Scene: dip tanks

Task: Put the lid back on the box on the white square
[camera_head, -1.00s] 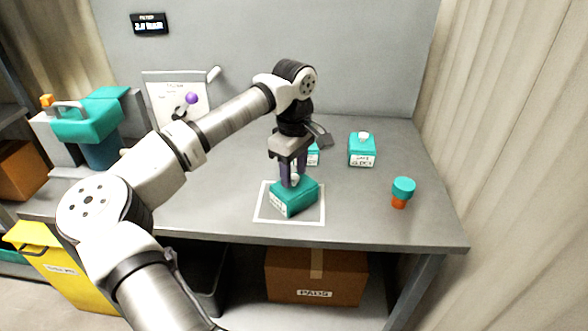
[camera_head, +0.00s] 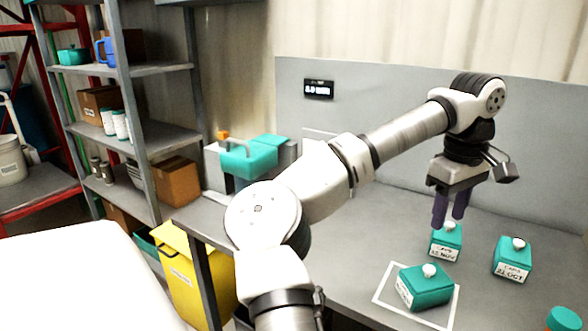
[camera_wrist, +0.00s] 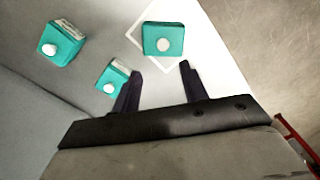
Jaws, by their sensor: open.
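The teal box (camera_head: 424,298) stands within the white square outline (camera_head: 379,297). Its teal lid (camera_head: 420,279) with a white knob sits on top and looks level; it also shows in the wrist view (camera_wrist: 163,30). A fine gap between lid and box is too small to tell. My gripper (camera_head: 448,218) is open and empty, raised above the table and apart from the lid. In the wrist view, the box lies just beyond the spread fingertips (camera_wrist: 160,72), and no lid is between them.
Two similar knobbed teal boxes stand behind (camera_head: 446,240) and to the right (camera_head: 513,260), both with labels. A teal-topped item (camera_head: 565,318) is at the lower right edge. A teal machine (camera_head: 250,155) and shelving (camera_head: 150,140) are at left.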

